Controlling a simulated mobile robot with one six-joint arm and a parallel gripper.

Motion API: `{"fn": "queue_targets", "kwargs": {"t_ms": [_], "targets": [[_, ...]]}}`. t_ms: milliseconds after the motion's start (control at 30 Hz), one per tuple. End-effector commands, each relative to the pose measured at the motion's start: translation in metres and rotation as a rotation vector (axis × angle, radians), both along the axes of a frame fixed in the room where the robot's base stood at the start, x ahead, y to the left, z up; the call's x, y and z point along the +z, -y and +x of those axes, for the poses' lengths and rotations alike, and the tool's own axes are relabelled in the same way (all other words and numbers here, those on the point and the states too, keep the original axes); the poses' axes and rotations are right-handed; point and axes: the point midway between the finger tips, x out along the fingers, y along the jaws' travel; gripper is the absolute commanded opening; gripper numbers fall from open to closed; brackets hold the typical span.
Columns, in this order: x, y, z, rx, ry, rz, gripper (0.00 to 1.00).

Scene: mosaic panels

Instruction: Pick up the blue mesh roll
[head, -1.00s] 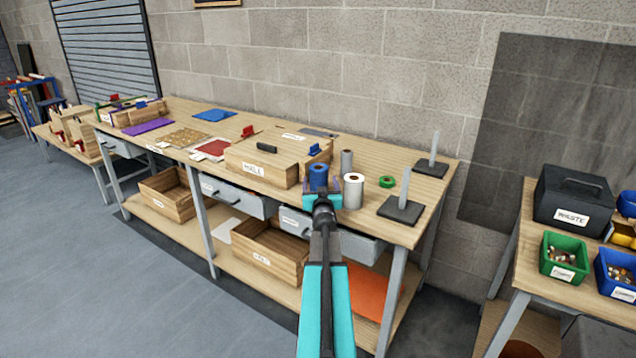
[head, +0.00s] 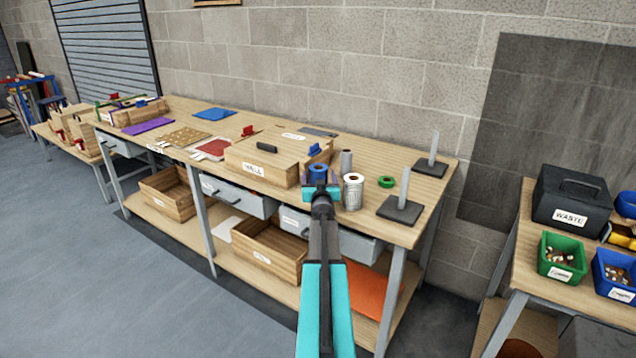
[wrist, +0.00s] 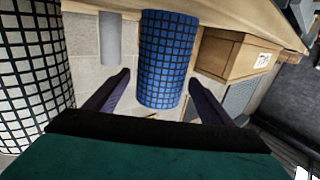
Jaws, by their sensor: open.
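The blue mesh roll (head: 319,170) stands on the workbench, at the front right end of the wooden box. It also shows in the wrist view (wrist: 166,60) as a blue cylinder with a dark grid. My gripper (head: 321,182) is open in front of the roll. In the wrist view my gripper (wrist: 159,78) has one dark finger on each side of the roll's near end, with gaps visible. The roll's lower part is hidden by my gripper in the head view.
A white mesh roll (head: 353,192) stands close to the right of my gripper. A grey roll (head: 346,162) stands behind. The wooden box (head: 262,165) is close on the left.

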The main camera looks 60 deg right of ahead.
Motion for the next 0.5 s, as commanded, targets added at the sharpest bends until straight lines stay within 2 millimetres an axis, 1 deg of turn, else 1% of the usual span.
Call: {"fn": "queue_targets", "kwargs": {"t_ms": [300, 367, 500], "targets": [[-0.0001, -0.0003, 0.0002, 0.000, 0.000, 0.000, 0.75], [0.0000, -0.0003, 0.0002, 0.000, 0.000, 0.000, 0.67], [0.0000, -0.0003, 0.0003, 0.000, 0.000, 0.000, 0.43]]}}
